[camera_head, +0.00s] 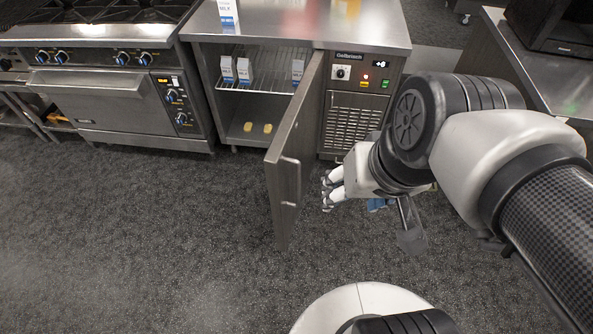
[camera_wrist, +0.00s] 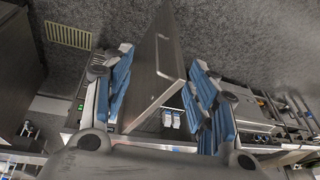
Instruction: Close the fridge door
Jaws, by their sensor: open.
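The fridge door (camera_head: 291,155) stands wide open, swung out from the right side of the fridge opening (camera_head: 257,95) into the room. Its bar handle (camera_head: 297,180) is on the face toward my gripper. My gripper (camera_head: 329,191) is open and empty, just right of the door in the head view, at about the handle's height. In the wrist view the door (camera_wrist: 158,60) shows between my gripper's blue-padded fingers (camera_wrist: 160,75), apart from them as far as I can tell. The door's handle shows there too (camera_wrist: 164,97).
Milk cartons (camera_head: 245,70) stand on the fridge's wire shelf, and two yellow items (camera_head: 257,128) lie on its floor. An oven (camera_head: 120,100) is at the left. A steel counter (camera_head: 545,75) with a black appliance (camera_head: 556,25) is at the right. The dark floor (camera_head: 150,230) is clear.

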